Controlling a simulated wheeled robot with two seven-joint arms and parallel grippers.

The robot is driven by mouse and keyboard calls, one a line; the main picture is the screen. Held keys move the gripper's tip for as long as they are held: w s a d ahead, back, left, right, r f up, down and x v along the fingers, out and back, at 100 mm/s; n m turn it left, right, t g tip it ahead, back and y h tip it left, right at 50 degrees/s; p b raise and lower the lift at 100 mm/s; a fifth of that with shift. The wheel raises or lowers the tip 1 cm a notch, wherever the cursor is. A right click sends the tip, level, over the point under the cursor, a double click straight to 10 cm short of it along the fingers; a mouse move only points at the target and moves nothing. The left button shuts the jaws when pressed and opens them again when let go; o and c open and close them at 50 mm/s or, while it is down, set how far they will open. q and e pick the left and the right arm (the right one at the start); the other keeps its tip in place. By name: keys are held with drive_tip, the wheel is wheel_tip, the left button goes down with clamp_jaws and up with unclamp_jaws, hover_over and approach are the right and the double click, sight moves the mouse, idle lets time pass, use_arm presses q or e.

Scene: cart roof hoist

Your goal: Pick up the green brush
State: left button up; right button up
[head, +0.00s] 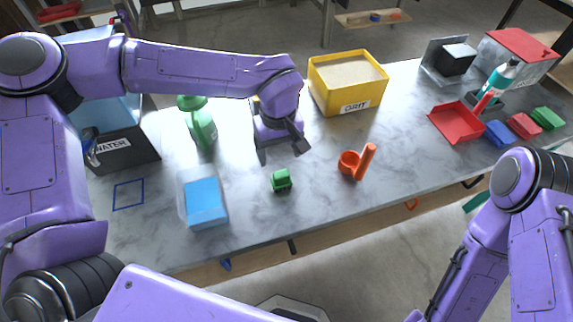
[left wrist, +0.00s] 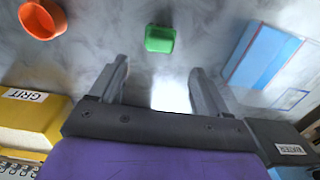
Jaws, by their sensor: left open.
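A small green block-like piece (head: 281,180), which looks like the green brush, lies on the grey marbled counter (head: 240,180); I cannot make out bristles. It also shows in the left wrist view (left wrist: 160,38), near the top, beyond the fingertips. My left gripper (head: 281,151) hangs over the counter just behind the green piece, apart from it. In the left wrist view the two fingers (left wrist: 160,80) stand wide apart with nothing between them. My right arm shows at the right edge, but its gripper is out of view.
A clear box with a blue block (head: 205,200) stands left of the brush, an orange scoop (head: 350,163) right of it. Behind are a green spray bottle (head: 203,126), a yellow GRIT box (head: 323,92) and a dark WATER bin (head: 140,157). A red dustpan (head: 455,123) lies farther right.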

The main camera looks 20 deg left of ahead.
sight(281, 174)
use_arm(q)
drive_tip(key=f, duration=0.2)
drive_tip(key=s+f, duration=0.1)
drive_tip(key=shift+s+a+f, duration=0.1)
drive_tip(key=shift+f, duration=0.3)
drive_tip(key=f, duration=0.2)
drive_tip(key=w+f+p, duration=0.1)
drive_tip(key=f, duration=0.1)
drive_tip(key=shift+d+f, duration=0.2)
drive_tip(key=shift+f, duration=0.55)
drive_tip(key=c, duration=1.1)
